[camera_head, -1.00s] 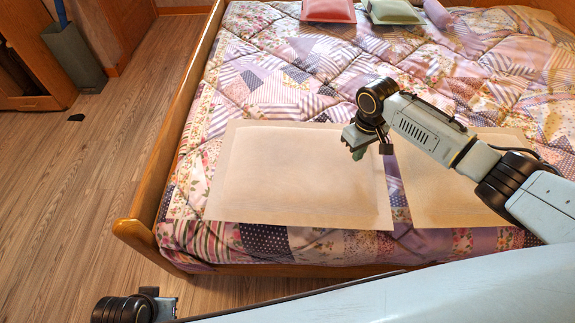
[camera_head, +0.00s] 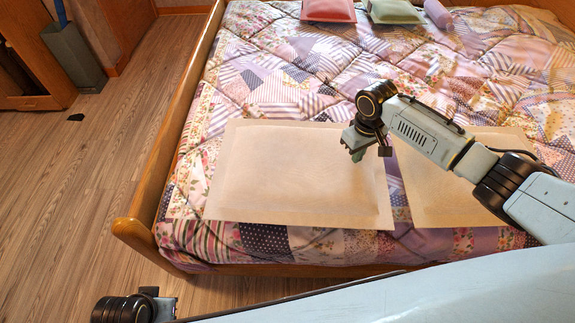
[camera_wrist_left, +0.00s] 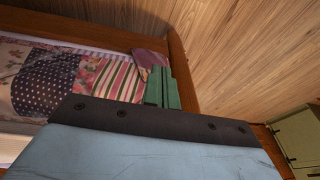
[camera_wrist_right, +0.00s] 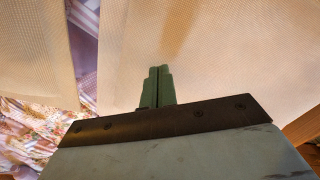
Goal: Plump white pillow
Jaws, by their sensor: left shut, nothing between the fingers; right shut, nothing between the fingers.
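Two flat cream-white pillows with wide flat borders lie side by side near the foot of the bed. The left pillow (camera_head: 295,175) shows almost whole. The right pillow (camera_head: 435,195) is partly hidden behind my right arm. My right gripper (camera_head: 357,155) is over the right part of the left pillow, fingers pointing down. In the right wrist view its green fingers (camera_wrist_right: 157,72) are together and empty, with pale cloth filling much of the picture. I cannot tell whether they touch it. My left gripper (camera_head: 167,307) is low at the lower left, off the bed. Its fingers (camera_wrist_left: 164,85) are shut and empty.
A patchwork quilt (camera_head: 290,85) covers the bed. The wooden bed rail (camera_head: 165,160) borders the left side. Wooden floor (camera_head: 80,210) lies open beyond it.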

